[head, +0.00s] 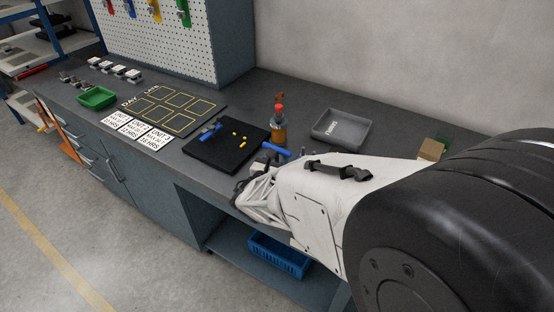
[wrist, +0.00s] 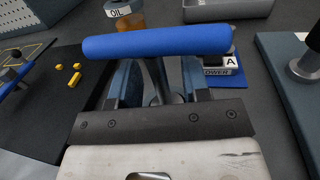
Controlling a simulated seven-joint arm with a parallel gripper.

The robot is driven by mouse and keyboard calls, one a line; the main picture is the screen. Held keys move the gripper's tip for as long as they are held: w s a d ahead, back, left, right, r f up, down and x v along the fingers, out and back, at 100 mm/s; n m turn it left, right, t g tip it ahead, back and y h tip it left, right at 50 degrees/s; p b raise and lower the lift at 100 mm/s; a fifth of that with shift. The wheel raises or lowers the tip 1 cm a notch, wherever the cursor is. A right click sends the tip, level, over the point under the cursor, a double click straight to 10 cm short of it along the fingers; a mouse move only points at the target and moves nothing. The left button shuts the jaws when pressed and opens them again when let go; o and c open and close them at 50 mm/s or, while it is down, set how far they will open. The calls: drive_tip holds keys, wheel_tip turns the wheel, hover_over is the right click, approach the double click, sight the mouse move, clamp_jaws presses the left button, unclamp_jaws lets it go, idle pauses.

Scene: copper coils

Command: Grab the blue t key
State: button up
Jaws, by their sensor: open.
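The blue T key (wrist: 155,41) shows its thick blue crossbar spanning the top of the wrist view. Its grey metal shaft drops between my gripper's fingers. In the head view its blue handle (head: 276,149) sits just right of the black mat. My gripper (wrist: 160,80) is open, with one finger on each side of the shaft and the crossbar beyond the fingertips. I cannot tell whether either finger touches the shaft. My gripper (head: 264,164) is partly hidden by my arm in the head view. The shaft's lower end is hidden.
A black mat (head: 222,158) holds yellow pieces (head: 238,138) and another blue-handled tool (head: 210,132). An oil bottle (head: 279,130) with a red top stands behind the T key. A grey tray (head: 341,127) is at the back right. A blue part labelled POWER (wrist: 228,78) lies close right.

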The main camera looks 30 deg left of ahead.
sight(277, 149)
clamp_jaws()
drive_tip(key=shift+r, duration=0.15)
drive_tip(key=shift+r, duration=0.45)
drive_tip(key=shift+s+d+r, duration=0.15)
drive_tip(key=shift+r, duration=0.5)
drive_tip(key=shift+s+d+r, duration=0.1)
drive_tip(key=shift+r, duration=0.5)
drive_tip(key=s+d+r, duration=0.1)
drive_tip(key=s+d, duration=0.9)
drive_tip(key=d, duration=0.1)
drive_tip(key=shift+s+r, duration=0.15)
drive_tip(key=shift+s, duration=0.25)
